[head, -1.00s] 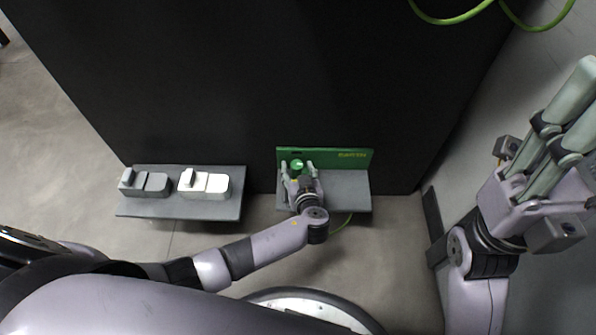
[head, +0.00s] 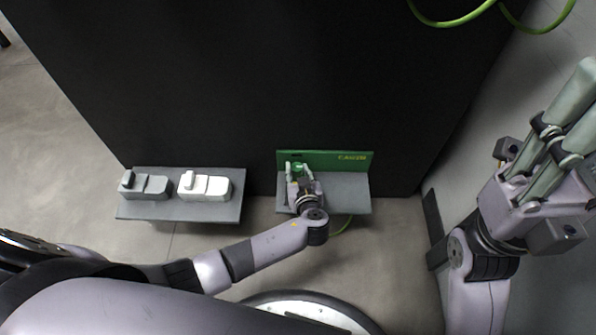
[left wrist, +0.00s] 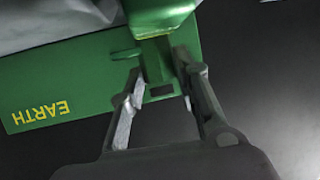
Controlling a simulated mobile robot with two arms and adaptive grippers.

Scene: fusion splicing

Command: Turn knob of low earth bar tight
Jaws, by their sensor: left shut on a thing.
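The low earth bar is a green upright plate (head: 340,160) with yellow lettering behind a grey shelf. In the left wrist view the green plate (left wrist: 85,92) reads EARTH, upside down. My left gripper (head: 299,169) is at the plate's left part, its fingers on either side of the green knob (head: 298,166). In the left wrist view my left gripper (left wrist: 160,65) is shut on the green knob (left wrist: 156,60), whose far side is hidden. My right gripper (head: 580,115) is raised at the far right, empty, its fingers apart.
A second grey shelf (head: 180,211) at left holds a grey block (head: 145,187) and a white block (head: 205,187). A black cabinet wall (head: 250,80) stands behind both. A green cable (head: 445,19) hangs at the top right. Floor shows between the shelves.

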